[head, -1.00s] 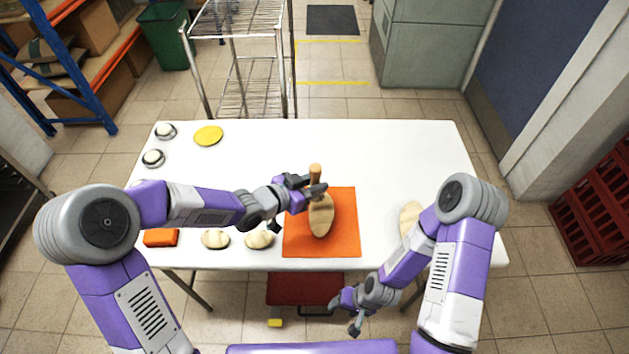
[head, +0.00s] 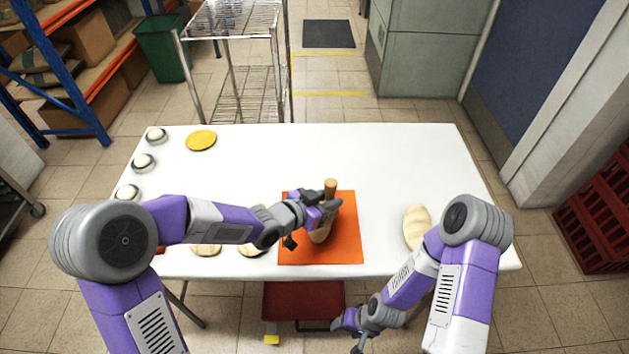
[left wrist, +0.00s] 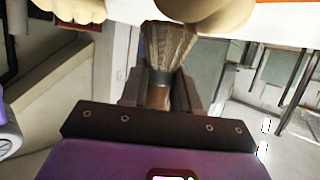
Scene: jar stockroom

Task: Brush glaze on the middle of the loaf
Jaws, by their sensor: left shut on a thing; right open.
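My left gripper (head: 326,207) is shut on a brush, whose wooden handle (head: 330,187) stands up above the fingers. In the left wrist view the brush's brown bristles (left wrist: 168,45) reach right up to a pale loaf (left wrist: 208,14); I cannot tell if they touch it. In the head view that loaf (head: 321,235) lies on an orange mat (head: 345,250), mostly hidden under my left gripper. My right gripper (head: 352,340) is open and empty, low in front of the table's front edge.
Another loaf (head: 416,226) lies on the white table (head: 400,160) at the right. More loaves (head: 207,250) lie at the front left, partly behind my left arm. Small bowls (head: 143,162) and a yellow disc (head: 201,140) sit at the left. The table's back middle is clear.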

